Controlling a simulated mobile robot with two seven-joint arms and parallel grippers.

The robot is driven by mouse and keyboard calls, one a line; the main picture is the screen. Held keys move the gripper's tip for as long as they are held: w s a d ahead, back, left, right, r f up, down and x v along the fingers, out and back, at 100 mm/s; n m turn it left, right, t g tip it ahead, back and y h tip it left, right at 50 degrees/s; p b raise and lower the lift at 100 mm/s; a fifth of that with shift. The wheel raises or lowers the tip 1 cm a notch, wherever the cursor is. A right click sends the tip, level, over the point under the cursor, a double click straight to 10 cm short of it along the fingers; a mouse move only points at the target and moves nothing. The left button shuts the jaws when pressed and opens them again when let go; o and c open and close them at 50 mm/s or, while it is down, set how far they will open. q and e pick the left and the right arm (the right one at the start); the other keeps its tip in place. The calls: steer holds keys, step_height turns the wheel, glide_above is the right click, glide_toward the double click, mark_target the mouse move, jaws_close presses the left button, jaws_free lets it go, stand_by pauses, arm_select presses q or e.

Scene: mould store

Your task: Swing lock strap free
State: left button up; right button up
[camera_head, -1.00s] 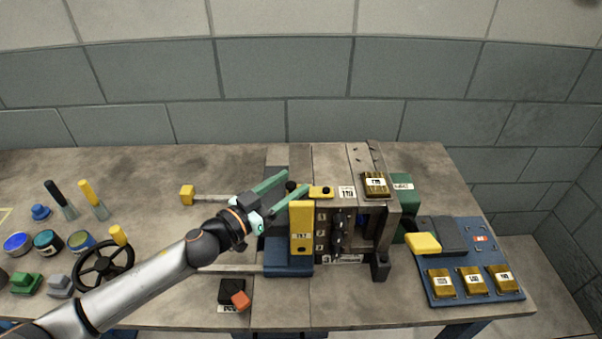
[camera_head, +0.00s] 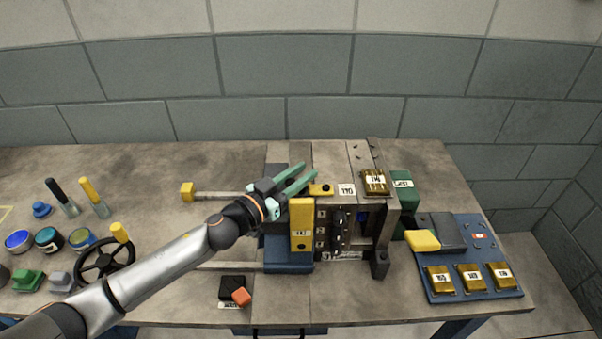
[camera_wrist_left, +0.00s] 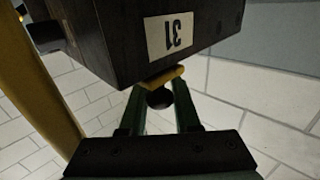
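The lock strap (camera_head: 319,189) is a short yellow piece with a black dot, on the upper left of the grey-brown mould block (camera_head: 383,219). In the left wrist view the yellow strap (camera_wrist_left: 167,77) shows under the dark block labelled 31, with a round black knob (camera_wrist_left: 158,98) below it. My left gripper (camera_head: 308,171) has its green fingers at the strap's left end. In the wrist view the fingers (camera_wrist_left: 160,95) stand apart on either side of the knob; whether they touch it is unclear. My right gripper is not in view.
A yellow upright plate (camera_head: 302,225) stands just in front of the gripper. A brass block (camera_head: 375,182) lies on top of the mould. A blue tray (camera_head: 452,293) with brass blocks is at right. A handwheel (camera_head: 103,262) and several jars are at left.

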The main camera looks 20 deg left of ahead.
arm_select(q)
jaws_close()
stand_by(0.9)
